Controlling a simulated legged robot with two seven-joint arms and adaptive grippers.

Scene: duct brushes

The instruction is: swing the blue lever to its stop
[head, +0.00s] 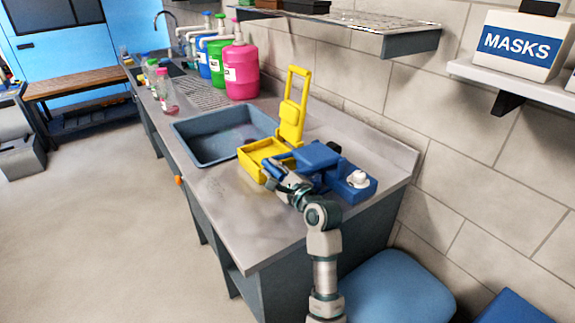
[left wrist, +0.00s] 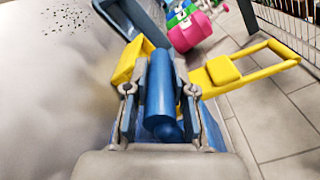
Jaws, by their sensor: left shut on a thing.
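The blue lever (left wrist: 160,95) is a thick round bar in the left wrist view. It lies between the two fingers of my left gripper (left wrist: 159,90), which is shut on it. In the head view my left gripper (head: 282,178) is at the blue device (head: 352,188) on the worktop. That device has a raised blue block and a white knob on its right part. The gripper and arm hide most of the lever in the head view. My right gripper is in neither view.
A yellow tray (head: 262,152) with an upright yellow frame (head: 293,108) stands just beyond the gripper. A blue-grey basin (head: 195,150) is left of it. Pink, green and blue jugs (head: 240,70) stand farther back. A wall shelf (head: 385,36) hangs above. The worktop's front is clear.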

